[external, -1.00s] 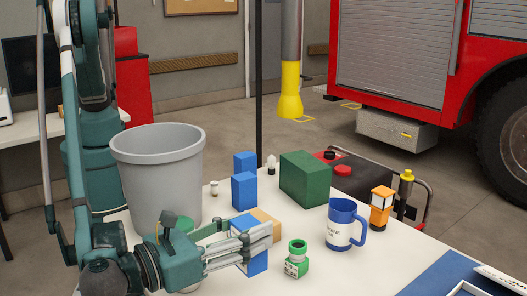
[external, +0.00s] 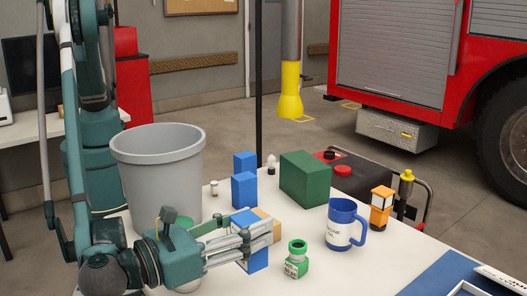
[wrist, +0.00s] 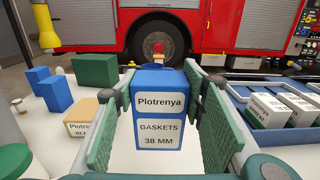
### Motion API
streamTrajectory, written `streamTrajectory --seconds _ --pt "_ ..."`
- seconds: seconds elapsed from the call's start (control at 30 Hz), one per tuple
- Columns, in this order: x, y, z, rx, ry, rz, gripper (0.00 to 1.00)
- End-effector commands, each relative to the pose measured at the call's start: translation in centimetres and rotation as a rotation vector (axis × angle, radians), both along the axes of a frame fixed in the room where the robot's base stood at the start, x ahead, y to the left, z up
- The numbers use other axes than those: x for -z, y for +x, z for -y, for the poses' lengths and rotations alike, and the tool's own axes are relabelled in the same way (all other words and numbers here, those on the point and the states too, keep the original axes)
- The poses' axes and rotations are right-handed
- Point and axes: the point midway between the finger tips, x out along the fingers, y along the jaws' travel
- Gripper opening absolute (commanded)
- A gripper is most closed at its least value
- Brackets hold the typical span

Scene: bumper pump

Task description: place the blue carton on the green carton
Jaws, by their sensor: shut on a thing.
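My gripper (external: 254,240) is shut on the blue carton (external: 257,262), low over the white table. In the wrist view the blue carton (wrist: 158,108) stands upright between the two green finger pads (wrist: 105,130), with its "Plotrenya GASKETS 38 MM" label facing the camera. I cannot tell whether its base touches the table. The green carton (external: 305,178) stands farther back on the table, apart from my gripper, with a bare top. In the wrist view the green carton (wrist: 95,70) is at the upper left.
Two other blue boxes (external: 244,190) stand left of the green carton. A tan carton (wrist: 80,128) sits just left of my gripper in the wrist view.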

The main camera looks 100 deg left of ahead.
Motion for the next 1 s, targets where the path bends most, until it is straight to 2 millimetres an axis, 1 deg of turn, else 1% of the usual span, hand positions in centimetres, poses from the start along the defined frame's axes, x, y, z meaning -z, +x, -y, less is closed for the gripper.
streamTrajectory --seconds 0.17,0.27,0.37,0.57,0.7,0.9,1.0 --pt "-0.2 1.2 -0.7 0.014 0.000 0.000 0.27" --pt "-0.5 2.8 -1.4 0.034 0.000 0.000 0.27" --pt "-0.8 4.9 -2.5 0.064 0.000 0.000 0.27" --pt "-1.8 10.4 -5.4 0.148 0.000 0.000 0.27" --pt "-2.5 14.2 -7.8 0.214 0.000 0.000 0.27" --pt "-3.6 19.1 -11.1 0.312 0.000 0.000 0.27" --pt "-4.1 21.2 -12.9 0.359 0.000 0.000 0.27"
